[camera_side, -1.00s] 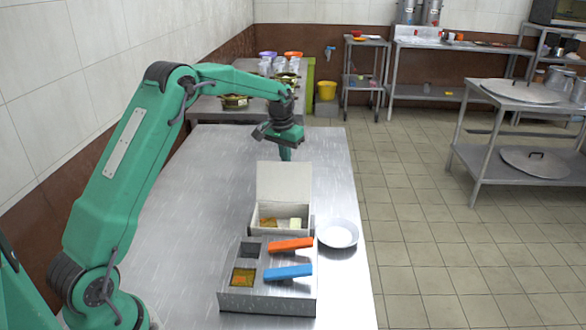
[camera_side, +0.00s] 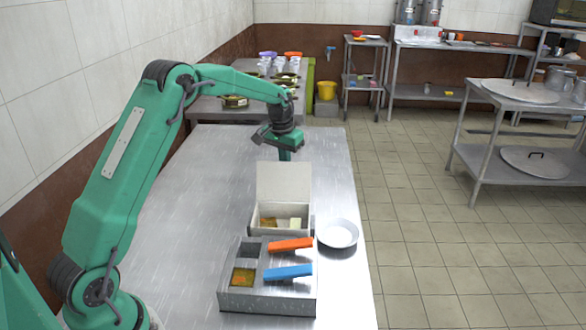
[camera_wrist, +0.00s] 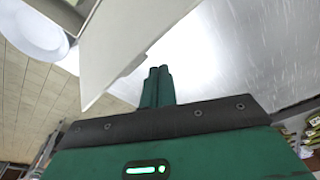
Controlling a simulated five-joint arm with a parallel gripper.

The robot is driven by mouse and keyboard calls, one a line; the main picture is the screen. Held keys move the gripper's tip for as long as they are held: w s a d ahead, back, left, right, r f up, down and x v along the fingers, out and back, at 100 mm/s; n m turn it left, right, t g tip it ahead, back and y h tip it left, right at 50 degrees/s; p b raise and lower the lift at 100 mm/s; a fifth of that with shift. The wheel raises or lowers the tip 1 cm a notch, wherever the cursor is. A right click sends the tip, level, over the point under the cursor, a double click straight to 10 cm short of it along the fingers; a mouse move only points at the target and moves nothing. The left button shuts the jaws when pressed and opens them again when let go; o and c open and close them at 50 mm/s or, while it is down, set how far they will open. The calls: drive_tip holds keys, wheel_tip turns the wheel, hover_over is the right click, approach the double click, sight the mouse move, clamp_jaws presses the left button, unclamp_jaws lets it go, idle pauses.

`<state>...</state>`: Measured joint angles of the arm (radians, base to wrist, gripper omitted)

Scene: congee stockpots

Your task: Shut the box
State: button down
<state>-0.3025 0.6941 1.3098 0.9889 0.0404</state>
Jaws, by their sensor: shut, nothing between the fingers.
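The box (camera_side: 262,233) sits on the steel table with its lid (camera_side: 284,182) standing up, open. Inside it are a brownish-orange item (camera_side: 270,223) and a pale block (camera_side: 295,223). My gripper (camera_side: 285,156) is shut and empty, pointing down behind the raised lid at its top edge. In the wrist view my shut fingers (camera_wrist: 157,84) are beside the white lid (camera_wrist: 125,45); I cannot tell whether they touch it.
A grey tray (camera_side: 268,301) with compartments stands in front of the box, with an orange bar (camera_side: 290,244) and a blue bar (camera_side: 287,271) on it. A white plate (camera_side: 338,234) lies to the right. The table (camera_side: 180,235) left of the box is clear.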

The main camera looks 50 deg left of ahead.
sight(284, 174)
drive_tip(key=shift+s+d, duration=2.7)
drive_tip(key=shift+r, duration=0.1)
idle(0.7)
wheel_tip(284, 174, up, 7)
idle(1.1)
